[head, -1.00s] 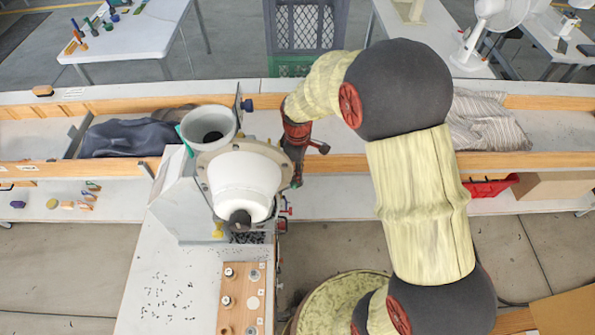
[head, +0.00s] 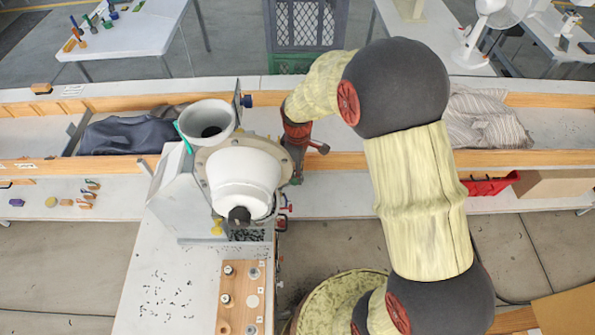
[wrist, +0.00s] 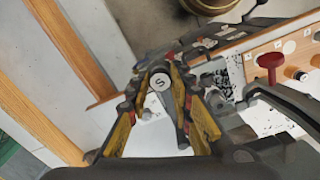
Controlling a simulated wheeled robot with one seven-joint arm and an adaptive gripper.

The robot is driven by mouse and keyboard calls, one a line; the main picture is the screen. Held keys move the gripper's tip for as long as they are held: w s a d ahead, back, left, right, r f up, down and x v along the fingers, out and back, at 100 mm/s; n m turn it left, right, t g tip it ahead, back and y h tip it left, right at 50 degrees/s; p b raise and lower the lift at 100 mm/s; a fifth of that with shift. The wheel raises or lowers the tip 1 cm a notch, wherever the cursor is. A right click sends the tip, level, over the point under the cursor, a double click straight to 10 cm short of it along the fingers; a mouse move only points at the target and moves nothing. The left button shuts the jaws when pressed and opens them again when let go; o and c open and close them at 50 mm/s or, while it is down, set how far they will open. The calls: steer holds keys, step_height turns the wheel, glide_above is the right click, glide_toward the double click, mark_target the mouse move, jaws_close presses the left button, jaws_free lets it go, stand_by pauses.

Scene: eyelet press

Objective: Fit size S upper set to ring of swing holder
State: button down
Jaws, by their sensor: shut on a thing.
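My gripper (wrist: 161,92) is shut on a small round piece with a white face marked S, the size S upper set (wrist: 159,82). It sits between the yellow-sided fingertips in the wrist view. In the head view my gripper (head: 296,150) is just right of the eyelet press (head: 240,178), and its fingertips are hard to make out. Dark press parts (wrist: 190,42) lie just beyond the fingertips in the wrist view. I cannot tell the swing holder's ring apart there, nor whether the set touches it.
A wooden tray (head: 238,318) with several round pieces lies on the white bench below the press. A red-topped part (wrist: 270,62) stands right of my gripper in the wrist view. Small dark bits are scattered on the bench. Dark cloth (head: 125,133) lies behind, left.

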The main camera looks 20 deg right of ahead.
steer(key=shift+f, duration=0.15)
steer(key=c, duration=1.5)
jaws_free()
steer(key=shift+r+p, duration=1.45)
steer(key=shift+r, duration=1.1)
